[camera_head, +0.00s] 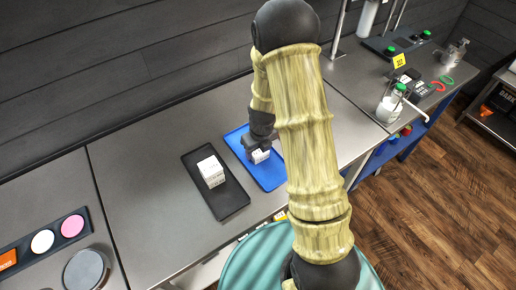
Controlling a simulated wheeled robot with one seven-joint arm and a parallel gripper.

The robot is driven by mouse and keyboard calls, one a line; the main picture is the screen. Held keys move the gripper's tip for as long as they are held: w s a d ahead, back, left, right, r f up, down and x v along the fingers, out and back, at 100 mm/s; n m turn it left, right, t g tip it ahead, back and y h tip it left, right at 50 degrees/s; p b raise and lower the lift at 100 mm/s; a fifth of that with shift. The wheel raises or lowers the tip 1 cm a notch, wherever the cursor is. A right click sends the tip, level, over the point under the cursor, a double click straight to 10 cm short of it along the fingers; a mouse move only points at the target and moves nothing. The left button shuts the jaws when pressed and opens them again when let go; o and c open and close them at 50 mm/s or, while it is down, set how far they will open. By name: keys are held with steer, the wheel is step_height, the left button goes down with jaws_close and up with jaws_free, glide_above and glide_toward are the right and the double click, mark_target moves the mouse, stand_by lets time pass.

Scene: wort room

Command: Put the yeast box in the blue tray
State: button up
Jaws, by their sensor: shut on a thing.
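The blue tray (268,178) lies on the grey worktop, partly hidden behind my arm. My gripper (257,150) is over the blue tray and shut on a small white box (260,156). I cannot read its label, and I cannot tell if it touches the tray floor. Another white box (211,171) with small dark print stands in a black tray (232,199) just left of the blue tray.
At the lower left a dark holder (54,241) carries pink, white and orange pieces, beside a round grey disc (86,270). A white bottle with a green cap (391,104) stands at the right. The worktop (145,170) left of the black tray is clear.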

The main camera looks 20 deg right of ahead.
mark_target(260, 153)
steer(key=o, duration=1.1)
steer(key=shift+c, duration=0.2)
step_height(260, 153, up, 12)
steer(key=s+p, duration=0.1)
steer(key=shift+s+d, duration=0.25)
steer(key=shift+s, duration=0.1)
